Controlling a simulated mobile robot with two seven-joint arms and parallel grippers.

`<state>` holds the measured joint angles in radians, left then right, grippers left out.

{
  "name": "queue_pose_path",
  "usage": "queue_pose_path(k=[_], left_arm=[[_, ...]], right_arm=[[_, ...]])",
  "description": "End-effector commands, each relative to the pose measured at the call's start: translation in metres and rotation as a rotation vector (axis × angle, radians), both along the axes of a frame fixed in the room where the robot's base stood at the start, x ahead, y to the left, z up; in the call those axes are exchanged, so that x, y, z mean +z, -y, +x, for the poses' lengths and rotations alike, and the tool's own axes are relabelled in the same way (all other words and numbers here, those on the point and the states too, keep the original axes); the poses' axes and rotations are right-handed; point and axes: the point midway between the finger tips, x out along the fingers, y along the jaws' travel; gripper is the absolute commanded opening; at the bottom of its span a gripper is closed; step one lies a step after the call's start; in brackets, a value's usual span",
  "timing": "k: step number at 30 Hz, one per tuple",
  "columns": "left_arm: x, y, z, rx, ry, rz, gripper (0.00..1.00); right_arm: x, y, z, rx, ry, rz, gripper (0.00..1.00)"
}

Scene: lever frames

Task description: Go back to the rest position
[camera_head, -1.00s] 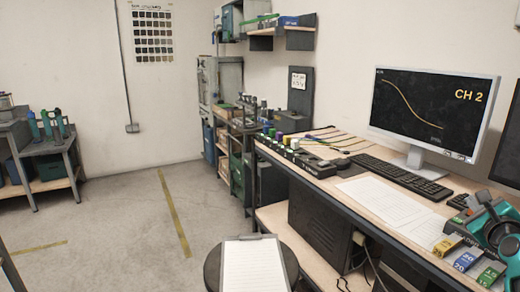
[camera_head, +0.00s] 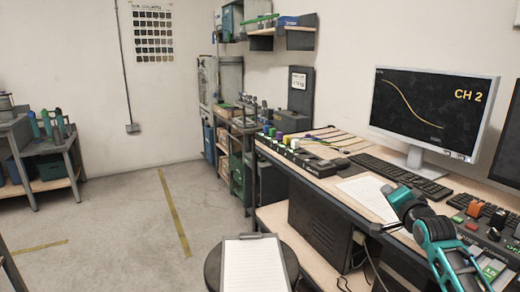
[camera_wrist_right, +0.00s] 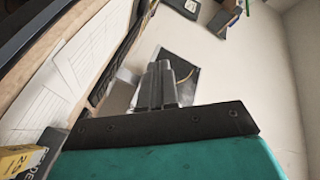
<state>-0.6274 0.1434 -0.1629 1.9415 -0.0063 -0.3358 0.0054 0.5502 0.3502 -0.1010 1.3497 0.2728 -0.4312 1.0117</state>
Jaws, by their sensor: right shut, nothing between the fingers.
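My right arm comes in from the lower right in the head view. Its right gripper (camera_head: 387,190) is above the desk's front part, over the white paper sheets, pointing toward the monitor side. In the right wrist view the dark fingers (camera_wrist_right: 160,86) are together with nothing between them. They are apart from the desk and overlap the monitor screen (camera_wrist_right: 184,70) in that picture. My left gripper is not in view.
The monitor (camera_head: 432,108) and keyboard (camera_head: 400,178) stand behind the gripper. A control panel (camera_head: 487,226) with colored parts is at the right, partly hidden by my arm. A stool (camera_head: 213,270) with a clipboard (camera_head: 254,265) stands in front. The floor (camera_head: 125,215) at left is clear.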

Motion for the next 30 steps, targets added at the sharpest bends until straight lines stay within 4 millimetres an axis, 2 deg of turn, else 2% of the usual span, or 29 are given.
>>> queue_pose_path(k=[3, 6, 16, 18, 23, 26, 29, 30], left_arm=[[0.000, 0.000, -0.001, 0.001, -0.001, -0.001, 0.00], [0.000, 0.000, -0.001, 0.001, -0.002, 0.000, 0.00], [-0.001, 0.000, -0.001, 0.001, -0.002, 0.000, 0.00], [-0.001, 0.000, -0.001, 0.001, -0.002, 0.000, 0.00], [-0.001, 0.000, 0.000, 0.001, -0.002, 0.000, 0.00], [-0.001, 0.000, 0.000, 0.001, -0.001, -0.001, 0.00], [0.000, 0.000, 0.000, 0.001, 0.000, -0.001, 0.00], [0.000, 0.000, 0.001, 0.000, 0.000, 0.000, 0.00]], right_arm=[[0.006, 0.006, 0.000, 0.009, 0.018, -0.360, 0.00], [0.011, 0.009, 0.000, 0.013, 0.025, -0.625, 0.00], [0.023, 0.016, 0.000, 0.010, 0.020, -1.289, 0.00], [-0.013, 0.001, -0.014, 0.059, -0.005, -1.270, 0.00], [-0.074, -0.026, -0.050, 0.147, -0.047, -1.245, 0.00], [-0.115, -0.046, -0.081, 0.210, -0.081, -1.220, 0.00], [-0.159, -0.068, -0.123, 0.278, -0.122, -1.186, 0.00], [-0.175, -0.077, -0.142, 0.306, -0.140, -1.169, 0.00]])
